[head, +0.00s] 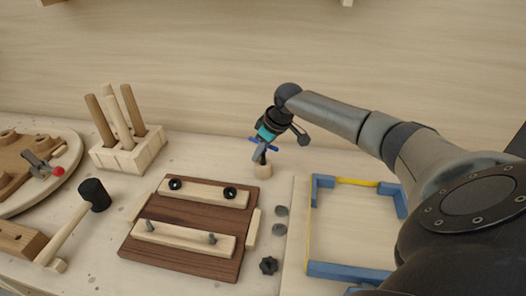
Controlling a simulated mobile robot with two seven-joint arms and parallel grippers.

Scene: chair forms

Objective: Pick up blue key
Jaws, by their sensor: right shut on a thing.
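The blue key (258,144) shows as a small blue bar at the end of my right arm in the head view. My right gripper (262,153) points down and is shut on the key, above or at a small round wooden block (263,171). The gripper and arm hide part of the key, and I cannot tell whether its lower end touches the block. My left gripper is not in view.
A dark board with light strips (185,262) lies left of the gripper. A mallet (80,222), a block with wooden pegs (128,150) and a round board (45,190) are further left. A blue and yellow frame (345,271) lies right. A black knob (268,265) lies in front.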

